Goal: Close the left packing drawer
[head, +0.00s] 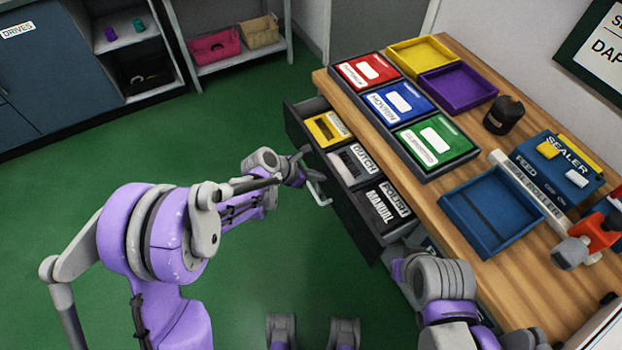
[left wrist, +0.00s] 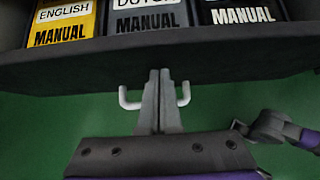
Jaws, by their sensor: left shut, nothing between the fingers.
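The left packing drawer (head: 347,212) stands pulled out from under the wooden bench, with a yellow English manual, a Dutch manual and a Polish manual in it. Its dark front panel (left wrist: 70,74) crosses the left wrist view. A pale U-shaped handle (head: 319,192) sticks out of the front; it also shows in the left wrist view (left wrist: 184,93). My left gripper (head: 304,163) is shut and empty at the drawer front. In the left wrist view its fingertips (left wrist: 160,76) overlap the middle of the handle; I cannot tell if they touch.
The wooden bench (head: 470,215) carries red, blue and green boxes, yellow and purple trays, a blue tray (head: 478,232) and a sealer (head: 556,170). My right arm is near the bench's front edge. Green floor in front of the drawer is clear. A shelf (head: 240,55) stands behind.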

